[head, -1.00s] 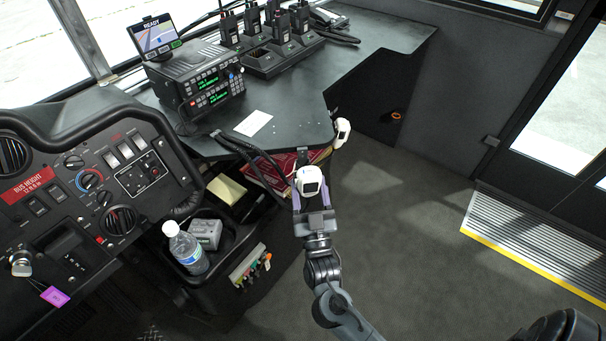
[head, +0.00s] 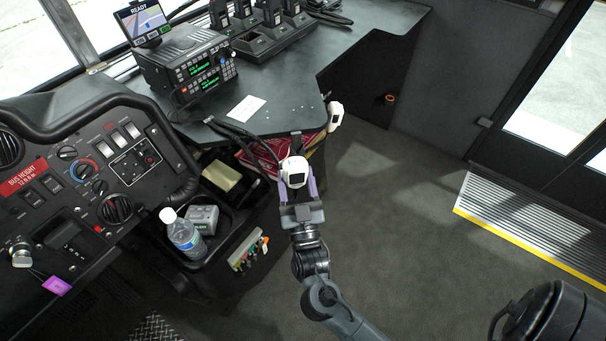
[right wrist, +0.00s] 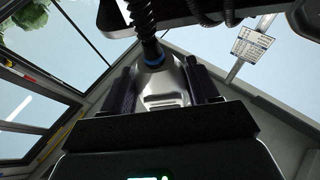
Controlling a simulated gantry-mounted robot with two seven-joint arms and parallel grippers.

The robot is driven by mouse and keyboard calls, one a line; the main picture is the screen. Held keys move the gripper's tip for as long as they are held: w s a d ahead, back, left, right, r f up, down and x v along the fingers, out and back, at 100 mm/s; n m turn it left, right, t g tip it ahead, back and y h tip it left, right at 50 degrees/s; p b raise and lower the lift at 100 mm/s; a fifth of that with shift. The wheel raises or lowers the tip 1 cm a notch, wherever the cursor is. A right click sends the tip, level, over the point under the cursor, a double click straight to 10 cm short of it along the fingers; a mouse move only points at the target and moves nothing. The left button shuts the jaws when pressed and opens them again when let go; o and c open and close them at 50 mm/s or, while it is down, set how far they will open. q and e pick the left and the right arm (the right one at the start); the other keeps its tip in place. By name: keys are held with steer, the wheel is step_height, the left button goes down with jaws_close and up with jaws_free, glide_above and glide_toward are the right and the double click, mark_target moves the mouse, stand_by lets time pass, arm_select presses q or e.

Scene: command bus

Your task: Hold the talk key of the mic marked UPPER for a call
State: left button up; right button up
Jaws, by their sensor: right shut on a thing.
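Two white-faced hand mics show in the head view. One mic (head: 294,174) is in my right gripper (head: 297,188), just off the desk's front edge. The right wrist view shows its grey body (right wrist: 165,85) between my two dark finger pads, with a coiled dark cord rising from its end. The gripper is shut on it. The other mic (head: 335,116) hangs at the desk's corner, apart from the gripper. I cannot read an UPPER mark on either mic, and the talk key cannot be made out. My left gripper is out of view.
Two stacked radios (head: 190,72) with green displays stand on the desk (head: 285,95), near a white card (head: 246,109). Handheld radios sit in a charger (head: 268,40) behind. Below are a bottle (head: 184,237) and red folders (head: 262,158).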

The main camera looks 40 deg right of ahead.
steer(key=s+a+r+n+t+y, duration=0.1)
steer(key=a+r+y, duration=0.3)
steer(key=a, duration=0.4)
steer(key=s+a+r+n+y, duration=0.3)
steer(key=a+r+y, duration=0.1)
steer(key=a, duration=0.4)
steer(key=s+a+r+n+t+y, duration=0.1)
steer(key=a+r+y, duration=0.3)
steer(key=a, duration=0.5)
steer(key=shift+s+r+n+t, duration=0.3)
steer(key=shift+s+r+n, duration=0.3)
steer(key=shift+s, duration=0.2)
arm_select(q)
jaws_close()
arm_select(e)
steer(key=shift+f, duration=0.1)
